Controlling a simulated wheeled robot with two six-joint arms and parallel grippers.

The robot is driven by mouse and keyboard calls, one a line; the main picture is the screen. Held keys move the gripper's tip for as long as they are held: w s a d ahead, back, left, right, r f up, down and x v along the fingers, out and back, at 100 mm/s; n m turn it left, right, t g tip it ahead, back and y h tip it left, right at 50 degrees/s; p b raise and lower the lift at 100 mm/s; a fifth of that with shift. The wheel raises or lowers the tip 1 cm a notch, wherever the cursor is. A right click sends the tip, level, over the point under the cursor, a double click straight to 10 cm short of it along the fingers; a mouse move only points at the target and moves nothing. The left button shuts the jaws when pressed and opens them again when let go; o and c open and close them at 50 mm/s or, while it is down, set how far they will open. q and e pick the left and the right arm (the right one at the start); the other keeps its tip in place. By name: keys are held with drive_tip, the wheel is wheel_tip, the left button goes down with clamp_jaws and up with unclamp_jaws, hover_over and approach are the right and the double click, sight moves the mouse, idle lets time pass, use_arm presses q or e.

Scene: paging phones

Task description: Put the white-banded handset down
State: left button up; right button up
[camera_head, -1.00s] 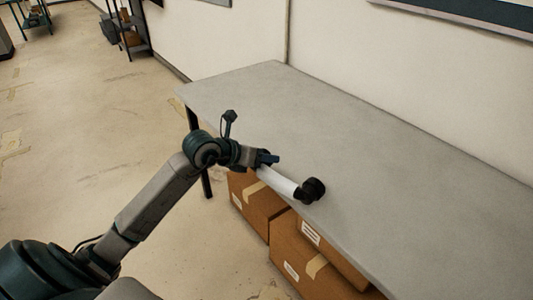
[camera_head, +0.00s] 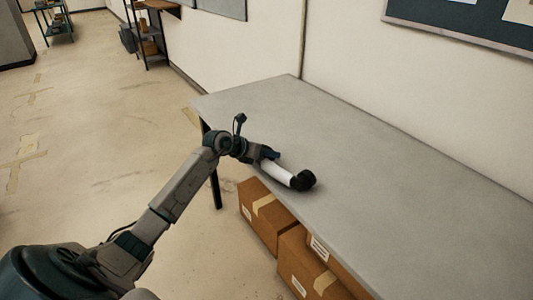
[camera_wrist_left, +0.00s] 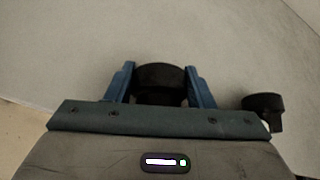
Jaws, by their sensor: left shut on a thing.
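The white-banded handset (camera_head: 276,172) has a white middle and a black end (camera_head: 303,180). It is at the front edge of the grey table (camera_head: 340,140), over or on the top; I cannot tell whether it touches. My left gripper (camera_head: 268,156) is shut on the handset near its far left end. In the left wrist view a black end of the handset (camera_wrist_left: 160,82) sits between the blue fingers of my left gripper (camera_wrist_left: 162,88). The other black end (camera_wrist_left: 263,108) shows at the right there. My right gripper is in neither view.
The tabletop around the handset is bare. Cardboard boxes (camera_head: 262,213) stand beneath the table's front edge. A wall runs behind the table, with a framed board (camera_head: 470,28) on it. A shelf rack (camera_head: 146,35) stands far back at the left.

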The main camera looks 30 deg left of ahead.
use_arm(q)
drive_tip(key=shift+f, duration=0.2)
drive_tip(key=shift+f, duration=0.1)
drive_tip(key=o, duration=1)
drive_tip(key=shift+c, duration=0.2)
